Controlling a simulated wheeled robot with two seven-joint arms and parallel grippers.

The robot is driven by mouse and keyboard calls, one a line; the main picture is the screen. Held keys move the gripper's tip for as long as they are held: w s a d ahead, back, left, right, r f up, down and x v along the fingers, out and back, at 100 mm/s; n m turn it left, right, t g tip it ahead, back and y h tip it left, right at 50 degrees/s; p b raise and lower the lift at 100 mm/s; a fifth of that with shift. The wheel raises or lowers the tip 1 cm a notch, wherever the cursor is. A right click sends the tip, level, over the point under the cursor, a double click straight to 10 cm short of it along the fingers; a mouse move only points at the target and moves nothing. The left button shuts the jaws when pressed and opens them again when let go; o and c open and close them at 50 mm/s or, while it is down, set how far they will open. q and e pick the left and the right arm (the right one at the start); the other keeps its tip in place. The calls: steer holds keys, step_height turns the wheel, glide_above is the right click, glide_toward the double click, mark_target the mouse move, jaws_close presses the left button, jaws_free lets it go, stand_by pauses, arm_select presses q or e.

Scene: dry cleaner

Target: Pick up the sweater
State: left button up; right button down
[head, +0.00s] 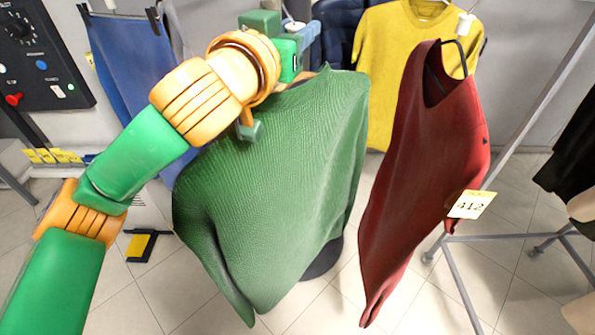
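A green ribbed knit sweater (285,170) hangs in the middle of the head view, its lower edge loose above the floor. My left gripper (303,42) is at the top of this sweater, by its upper edge. My own wrist hides part of the sweater's upper left side and most of the gripper. I cannot tell whether the fingers are open or closed, or whether they touch the cloth or a hanger. My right gripper is not in view.
A dark red garment (425,175) with a yellow and white tag (471,204) hangs close on the right. A yellow sweater (400,75) hangs behind. A grey metal rack (535,100) stands at right. Blue cloth (130,70) and a control panel (40,55) are at left.

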arm_select(q)
steer(key=shift+s+a+r, duration=0.1)
jaws_close()
steer(key=shift+r, duration=0.1)
stand_by(0.9)
